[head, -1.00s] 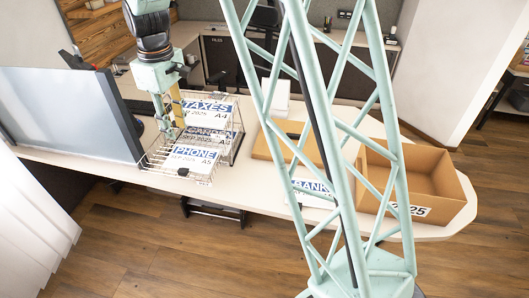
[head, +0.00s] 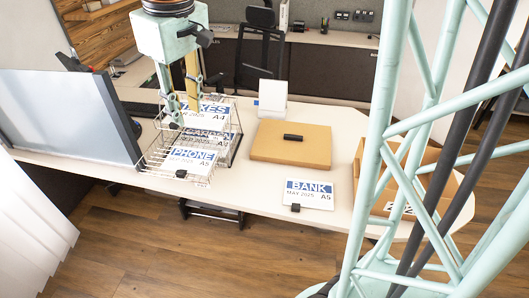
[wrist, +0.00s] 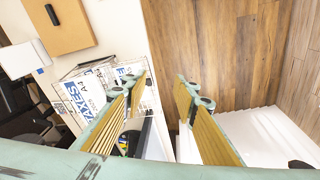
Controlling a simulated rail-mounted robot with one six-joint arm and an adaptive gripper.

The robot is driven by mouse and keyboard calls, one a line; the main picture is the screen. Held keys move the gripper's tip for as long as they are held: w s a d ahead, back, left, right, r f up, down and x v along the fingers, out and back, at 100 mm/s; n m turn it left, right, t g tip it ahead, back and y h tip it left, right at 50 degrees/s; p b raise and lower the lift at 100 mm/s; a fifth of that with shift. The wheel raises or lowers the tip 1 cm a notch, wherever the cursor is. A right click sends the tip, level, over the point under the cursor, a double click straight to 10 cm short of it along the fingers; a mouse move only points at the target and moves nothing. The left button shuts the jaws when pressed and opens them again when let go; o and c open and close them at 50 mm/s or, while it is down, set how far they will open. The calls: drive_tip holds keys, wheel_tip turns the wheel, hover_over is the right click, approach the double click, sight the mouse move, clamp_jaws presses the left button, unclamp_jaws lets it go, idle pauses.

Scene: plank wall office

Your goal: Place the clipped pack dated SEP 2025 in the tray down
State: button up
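A wire tray stack (head: 152,165) stands on the desk beside the monitor. Its top level holds a pack marked TAXES, A4 (head: 216,116), partly hidden behind my gripper. The level below holds a pack that seems to read GARDEN (head: 206,134). The lowest level holds a pack marked PHONE, A5 (head: 194,157). The small date lines are hard to read. A clipped pack marked BANK, MAY 2025, A5 (head: 309,193) lies on the desk. My gripper (head: 183,110) points down by the stack, left of TAXES. In the wrist view it (wrist: 162,88) is open and empty.
A monitor (head: 70,118) stands close left of the stack. A brown lid with a black handle (head: 291,150) lies on the desk. An open cardboard box (head: 448,189) is at the right behind my frame. A white block (head: 272,98) stands at the back.

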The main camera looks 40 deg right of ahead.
drive_tip(key=s+r+m+t, duration=0.1)
drive_tip(key=s+r+m, duration=0.1)
drive_tip(key=s, duration=1.3)
drive_tip(key=s+d+r+m, duration=0.1)
drive_tip(key=s+r+m, duration=0.1)
drive_tip(key=s, duration=1.3)
drive_tip(key=shift+s+r+t, duration=0.15)
drive_tip(key=shift+r+t, duration=0.25)
drive_tip(key=shift+r, duration=0.5)
drive_tip(key=shift+d, duration=0.1)
drive_tip(key=shift+r, duration=0.1)
drive_tip(key=shift+c, duration=0.8)
